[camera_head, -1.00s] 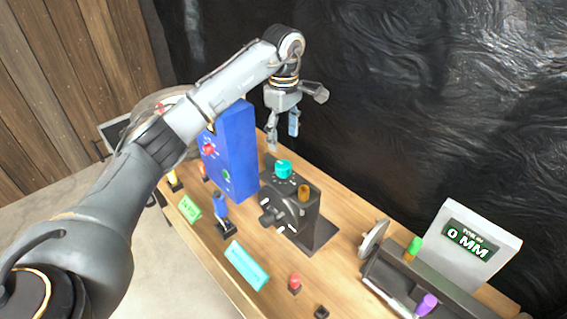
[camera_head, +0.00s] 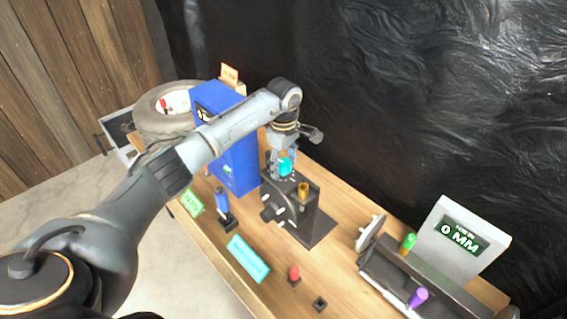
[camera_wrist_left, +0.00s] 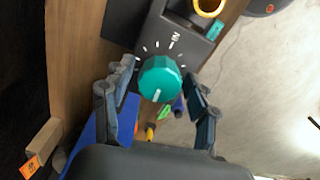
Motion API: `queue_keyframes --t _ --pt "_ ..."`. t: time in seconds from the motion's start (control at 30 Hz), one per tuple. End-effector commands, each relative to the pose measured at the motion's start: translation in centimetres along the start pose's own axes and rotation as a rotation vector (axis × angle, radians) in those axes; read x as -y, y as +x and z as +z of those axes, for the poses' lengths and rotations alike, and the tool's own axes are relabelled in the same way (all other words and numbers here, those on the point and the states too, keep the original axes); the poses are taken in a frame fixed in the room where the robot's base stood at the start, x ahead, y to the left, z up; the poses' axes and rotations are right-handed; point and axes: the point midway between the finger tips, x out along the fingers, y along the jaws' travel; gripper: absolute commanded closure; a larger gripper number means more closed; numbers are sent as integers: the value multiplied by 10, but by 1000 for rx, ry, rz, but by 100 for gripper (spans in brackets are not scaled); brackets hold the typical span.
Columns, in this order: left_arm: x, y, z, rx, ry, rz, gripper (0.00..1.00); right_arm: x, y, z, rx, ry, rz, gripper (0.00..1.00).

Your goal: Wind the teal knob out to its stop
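The teal knob (camera_head: 285,166) sits on top of a dark grey block (camera_head: 311,211) on the wooden bench. In the left wrist view the knob (camera_wrist_left: 160,79) is round and faceted with a white pointer line, and tick marks surround it on the block's face. My left gripper (camera_head: 281,169) points down over the knob. In the left wrist view its open fingers (camera_wrist_left: 161,74) stand either side of the knob, with a visible gap on both sides. My right gripper is in neither view.
A display reading 0 MM (camera_head: 460,238) and a dark vise-like fixture (camera_head: 425,277) stand at the right.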

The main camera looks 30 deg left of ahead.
Motion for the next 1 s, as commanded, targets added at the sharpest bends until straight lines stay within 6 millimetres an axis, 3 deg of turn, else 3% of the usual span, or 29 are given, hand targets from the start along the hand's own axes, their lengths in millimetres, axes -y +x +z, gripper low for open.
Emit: queue_keyframes --t 0.03,0.2,0.57,1.0 --pt "0 0 0 0 0 0 57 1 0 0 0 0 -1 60" --pt "0 0 0 0 0 0 91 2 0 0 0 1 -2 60" --pt "0 1 0 -1 -54 0 91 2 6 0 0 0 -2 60" --pt "0 2 0 -1 -392 2 91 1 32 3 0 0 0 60"
